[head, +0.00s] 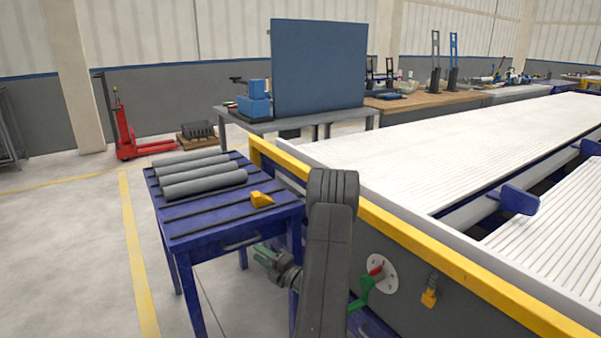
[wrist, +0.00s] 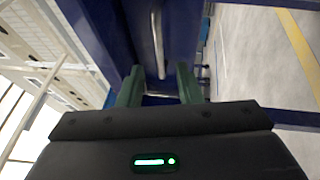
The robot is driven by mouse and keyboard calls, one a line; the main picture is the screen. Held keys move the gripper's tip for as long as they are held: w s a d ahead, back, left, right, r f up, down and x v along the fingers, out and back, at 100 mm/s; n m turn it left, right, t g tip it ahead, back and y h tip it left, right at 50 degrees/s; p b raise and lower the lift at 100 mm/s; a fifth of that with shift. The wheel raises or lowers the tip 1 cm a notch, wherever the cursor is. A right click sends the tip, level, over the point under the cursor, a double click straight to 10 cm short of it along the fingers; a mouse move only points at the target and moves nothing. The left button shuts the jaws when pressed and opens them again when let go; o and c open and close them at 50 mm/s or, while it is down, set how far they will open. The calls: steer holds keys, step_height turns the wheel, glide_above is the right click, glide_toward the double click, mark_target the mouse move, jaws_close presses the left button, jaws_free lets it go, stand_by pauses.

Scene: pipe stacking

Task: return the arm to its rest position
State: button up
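My gripper (wrist: 160,90) shows in the wrist view with its two green fingers apart and nothing between them. In the head view the gripper (head: 266,255) is low, beside and below the front right part of the blue table (head: 215,225), partly hidden by my grey arm. In the wrist view it faces the table's blue frame and a grey bar (wrist: 157,42). Three grey pipes lie side by side on the table: a back pipe (head: 190,158), a middle pipe (head: 188,172) and a front pipe (head: 205,184). None is in my gripper.
A yellow block (head: 261,200) lies on the table's right part. A long conveyor with a yellow rail (head: 440,262) stands close on the right of my arm, with a green-and-red handle (head: 368,285) on its side. Open floor (head: 75,240) lies left of the table.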

mark_target(243, 244)
steer(key=b+x, duration=0.1)
steer(key=x, duration=0.7)
steer(key=shift+a, duration=0.15)
steer(key=shift+r+b+v, duration=0.2)
steer(key=shift+b+v, duration=0.2)
steer(key=shift+v, duration=0.8)
steer(key=shift+s+d+f, duration=0.15)
steer(key=shift+s+d, duration=0.15)
steer(key=shift+s, duration=0.15)
